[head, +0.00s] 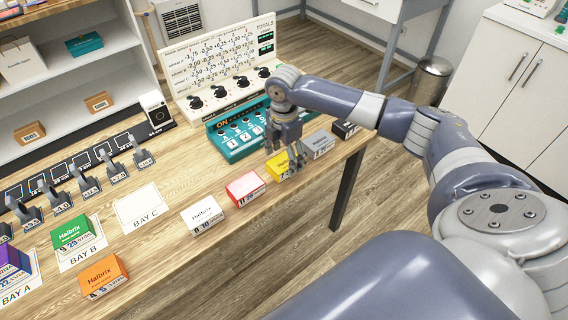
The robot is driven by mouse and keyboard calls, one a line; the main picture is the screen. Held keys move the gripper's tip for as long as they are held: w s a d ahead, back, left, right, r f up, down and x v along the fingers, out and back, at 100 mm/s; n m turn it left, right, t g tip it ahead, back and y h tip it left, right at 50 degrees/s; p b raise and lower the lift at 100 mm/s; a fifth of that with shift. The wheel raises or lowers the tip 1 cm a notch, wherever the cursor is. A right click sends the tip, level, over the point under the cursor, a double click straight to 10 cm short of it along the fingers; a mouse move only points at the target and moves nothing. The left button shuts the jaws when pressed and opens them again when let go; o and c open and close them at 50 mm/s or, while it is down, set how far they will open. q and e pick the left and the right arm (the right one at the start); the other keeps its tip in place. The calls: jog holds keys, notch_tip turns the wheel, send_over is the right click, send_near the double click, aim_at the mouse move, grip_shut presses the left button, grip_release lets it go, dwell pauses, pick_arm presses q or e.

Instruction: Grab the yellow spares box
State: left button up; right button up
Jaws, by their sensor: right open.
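The yellow box (276,171) lies on the wooden table near its front edge, in a row of small boxes. My right gripper (286,158) points down just above and behind the yellow box, with its fingers open. The fingers hide part of the box, and I cannot tell whether they touch it. My left gripper is not in view.
A red box (245,188) and a white box (202,215) lie left of the yellow one. A grey box (319,144) and a black box (346,129) lie to its right. A teal keypad unit (238,137) stands behind. The BAY C card (142,208) is bare.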

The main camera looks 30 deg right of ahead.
jog(key=shift+f, duration=1.25)
jog(key=c, duration=1.2)
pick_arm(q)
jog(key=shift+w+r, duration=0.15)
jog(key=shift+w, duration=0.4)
